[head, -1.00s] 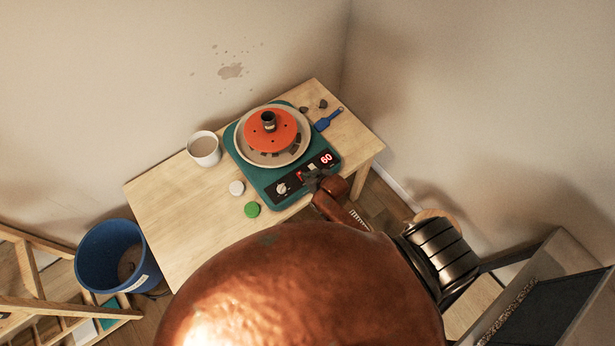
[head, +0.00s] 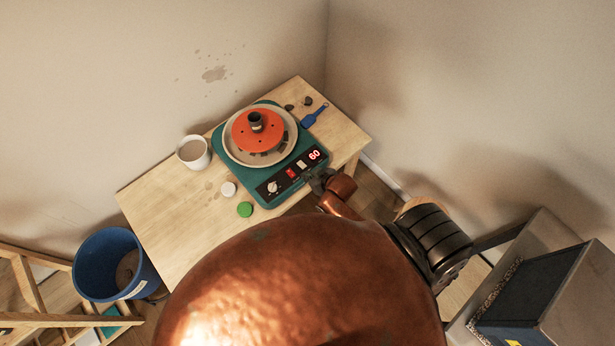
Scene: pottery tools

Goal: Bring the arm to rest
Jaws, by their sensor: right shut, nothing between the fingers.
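My right gripper (head: 316,181) is shut and empty, small and dark at the end of my copper-coloured right arm (head: 340,195). It is at the front right edge of the teal pottery wheel (head: 262,196), close to its control panel (head: 291,174). I cannot tell whether it touches the wheel. A large copper part of my own body hides the lower middle of the view. The panel shows a red 60, a red switch and a knob. The orange disc (head: 256,137) with a dark cylinder sits on the wheel. My left gripper is not in view.
A white cup (head: 194,152), a white disc (head: 229,189), a green disc (head: 245,209) and a blue tool (head: 315,115) lie on the wooden table (head: 165,213). A blue bucket (head: 105,265) and wooden rack (head: 27,290) are at left. A grey box (head: 535,290) stands lower right.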

